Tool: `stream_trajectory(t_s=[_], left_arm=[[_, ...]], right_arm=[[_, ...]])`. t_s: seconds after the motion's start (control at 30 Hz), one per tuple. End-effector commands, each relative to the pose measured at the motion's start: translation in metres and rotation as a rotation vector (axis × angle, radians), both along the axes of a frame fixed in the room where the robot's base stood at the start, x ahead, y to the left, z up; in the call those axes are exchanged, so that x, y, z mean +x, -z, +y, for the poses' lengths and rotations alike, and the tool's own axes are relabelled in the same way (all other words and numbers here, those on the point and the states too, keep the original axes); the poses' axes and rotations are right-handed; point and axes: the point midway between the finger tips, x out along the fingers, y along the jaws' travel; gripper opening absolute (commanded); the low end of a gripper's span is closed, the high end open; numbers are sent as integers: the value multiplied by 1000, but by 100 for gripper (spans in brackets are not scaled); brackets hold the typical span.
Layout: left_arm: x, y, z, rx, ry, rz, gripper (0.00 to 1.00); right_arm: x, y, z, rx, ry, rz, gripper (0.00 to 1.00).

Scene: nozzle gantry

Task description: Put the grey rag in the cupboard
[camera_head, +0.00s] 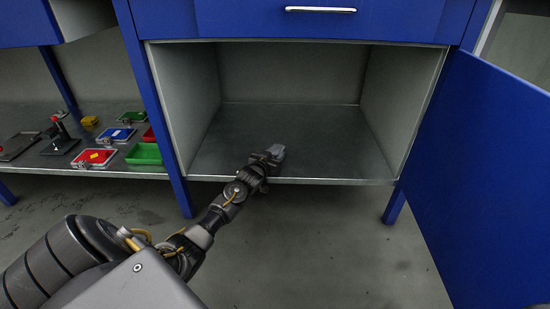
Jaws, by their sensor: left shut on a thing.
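The blue cupboard stands ahead with its grey metal inside empty and its bare floor (310,140) in plain view. Its blue door (480,180) is swung open to the right. My left gripper (268,158) is at the front edge of the cupboard floor, left of the middle of the opening. It is shut on the grey rag (276,151), a small light grey lump at its tip. I cannot tell whether the rag touches the cupboard floor. My right gripper is out of view.
A closed blue drawer with a handle (320,10) is above the opening. A side wall (185,95) and a blue leg (181,195) bound it on the left. A low shelf at the left holds a green tray (145,154), a red case (95,157) and several other items.

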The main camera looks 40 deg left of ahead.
Motion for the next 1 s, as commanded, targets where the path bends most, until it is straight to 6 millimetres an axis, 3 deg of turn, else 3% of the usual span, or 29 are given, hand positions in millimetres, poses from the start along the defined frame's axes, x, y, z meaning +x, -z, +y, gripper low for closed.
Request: stream_trajectory(t_s=[0.23, 0.27, 0.4, 0.77, 1.0], left_arm=[[0, 3, 0, -1, 0, 1, 20], [0, 3, 0, 0, -1, 0, 47], [-1, 3, 1, 0, -2, 0, 66], [-2, -2, 3, 1, -3, -1, 66], [-42, -12, -8, -1, -2, 4, 66]], right_arm=[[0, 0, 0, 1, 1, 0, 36], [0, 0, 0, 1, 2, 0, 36], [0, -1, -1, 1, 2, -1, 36], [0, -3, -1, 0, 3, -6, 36], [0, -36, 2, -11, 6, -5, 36]])
